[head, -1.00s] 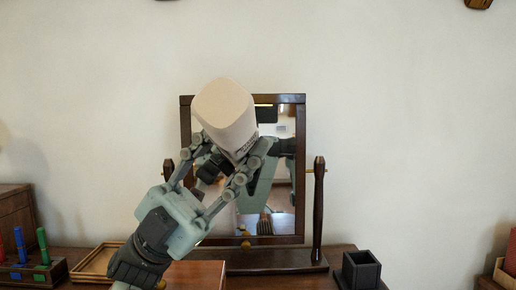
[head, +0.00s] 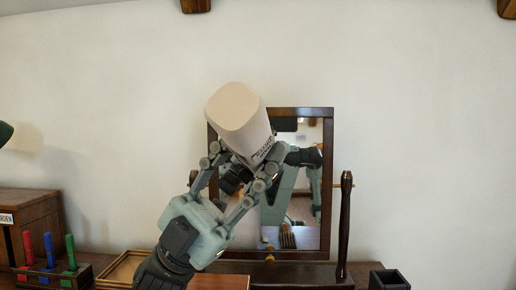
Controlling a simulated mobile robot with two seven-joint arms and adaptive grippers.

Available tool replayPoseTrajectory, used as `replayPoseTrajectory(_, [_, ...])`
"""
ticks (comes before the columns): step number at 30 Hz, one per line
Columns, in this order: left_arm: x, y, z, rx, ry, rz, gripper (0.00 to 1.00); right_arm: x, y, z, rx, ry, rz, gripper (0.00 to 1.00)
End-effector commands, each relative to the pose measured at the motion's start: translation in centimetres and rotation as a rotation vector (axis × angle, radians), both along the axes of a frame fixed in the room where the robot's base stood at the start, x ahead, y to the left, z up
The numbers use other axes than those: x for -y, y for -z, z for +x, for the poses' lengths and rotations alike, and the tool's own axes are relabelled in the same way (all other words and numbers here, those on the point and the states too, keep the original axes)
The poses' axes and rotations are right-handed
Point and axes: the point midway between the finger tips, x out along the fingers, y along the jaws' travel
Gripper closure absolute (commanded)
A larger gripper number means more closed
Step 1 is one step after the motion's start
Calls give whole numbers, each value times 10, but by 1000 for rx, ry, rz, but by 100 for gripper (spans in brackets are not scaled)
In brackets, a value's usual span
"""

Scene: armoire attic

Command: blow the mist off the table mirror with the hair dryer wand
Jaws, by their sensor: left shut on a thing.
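The table mirror (head: 325,200) stands upright in a dark wooden frame between posts on a dark base, against the wall. Its visible glass gives a clear reflection of my arm and the room; I see no mist on the part that shows. My left gripper (head: 238,172) is in front of the mirror's left half, shut on the pale hair dryer wand (head: 238,110). The wand tilts, its broad rounded end up and to the left. My right gripper is not in view.
A rack (head: 52,276) with red, blue and green sticks stands at the left, before a wooden box (head: 35,217). A shallow wooden tray (head: 120,268) lies beside it. A small dark open box (head: 388,280) stands right of the mirror base.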

Motion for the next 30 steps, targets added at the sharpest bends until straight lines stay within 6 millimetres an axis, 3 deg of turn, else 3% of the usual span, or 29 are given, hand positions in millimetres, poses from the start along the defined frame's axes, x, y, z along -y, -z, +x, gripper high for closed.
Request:
replayPoseTrajectory(1, [-10,-4,6,33,-65,104,100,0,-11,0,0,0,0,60])
replayPoseTrajectory(24, [19,-43,5,36,-65,103,100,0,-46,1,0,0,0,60])
replayPoseTrajectory(30, [24,-44,6,34,-63,103,100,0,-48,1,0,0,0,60])
